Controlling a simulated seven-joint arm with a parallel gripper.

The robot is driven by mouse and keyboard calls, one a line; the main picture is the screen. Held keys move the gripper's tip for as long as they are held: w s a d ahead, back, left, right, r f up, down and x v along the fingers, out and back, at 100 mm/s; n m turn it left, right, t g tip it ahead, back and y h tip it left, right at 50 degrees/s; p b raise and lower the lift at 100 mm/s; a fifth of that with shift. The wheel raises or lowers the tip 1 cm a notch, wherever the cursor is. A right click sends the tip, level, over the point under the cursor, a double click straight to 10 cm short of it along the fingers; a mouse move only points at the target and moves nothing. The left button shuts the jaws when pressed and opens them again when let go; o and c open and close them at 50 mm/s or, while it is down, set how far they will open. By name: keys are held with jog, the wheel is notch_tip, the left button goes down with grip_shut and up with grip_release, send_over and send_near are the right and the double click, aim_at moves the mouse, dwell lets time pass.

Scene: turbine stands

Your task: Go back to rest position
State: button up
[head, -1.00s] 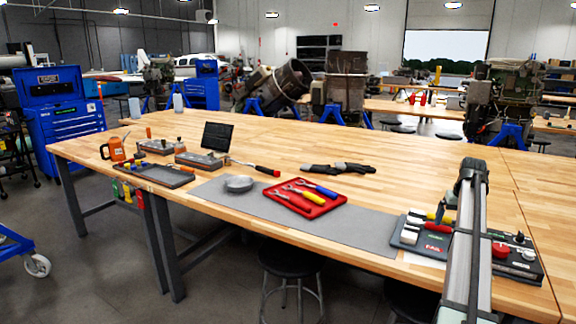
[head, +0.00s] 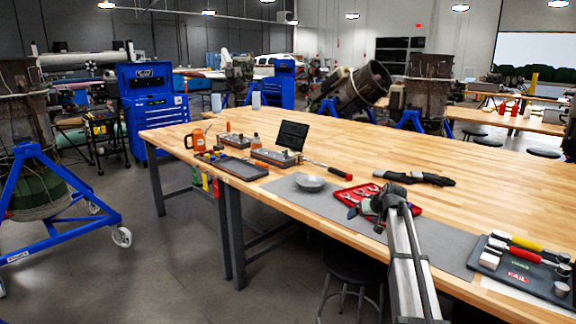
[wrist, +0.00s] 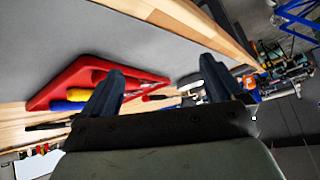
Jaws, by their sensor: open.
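My gripper (wrist: 163,82) is open and empty in the wrist view, with its two dark fingers apart. In the head view my gripper (head: 372,207) shows at the end of my raised arm, in front of the red tray (head: 341,195), and covers part of it. The red tray (wrist: 62,84) also shows beyond the left finger in the wrist view, with yellow and blue tool handles in it. Nothing is between the fingers.
A dark tool pad (head: 520,268) lies at right. A blue wheeled stand (head: 75,230) is at left.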

jog(key=a+f+y, duration=0.2)
jog(key=a+f, duration=0.1)
jog(key=a, duration=1)
jog(key=s+f+g+h, duration=0.1)
jog(key=s+f+g, duration=0.1)
jog(key=s+f, duration=0.7)
jog(key=s+f+g, duration=0.2)
jog(key=s+f, duration=0.3)
jog(key=f, duration=0.9)
jog(key=s+f+g+h, duration=0.1)
jog(key=s+f, duration=0.7)
jog(key=f, duration=0.3)
jog(key=s+f+g+h, duration=0.1)
jog(key=s+f+g, duration=0.1)
jog(key=s+f, duration=0.7)
jog(key=s+f+g, duration=0.3)
jog(key=s+f, duration=0.2)
jog(key=s, duration=0.8)
jog(key=s+d+f+g+h, duration=0.1)
jog(key=s+f+g, duration=0.1)
jog(key=s, duration=1)
jog(key=s+d+f+g, duration=0.1)
jog(key=s+f+g, duration=0.1)
jog(key=s, duration=1.1)
jog(key=shift+s+f+m+g+h, duration=0.2)
jog(key=shift+m+g+h, duration=0.1)
jog(key=shift+m+h, duration=0.1)
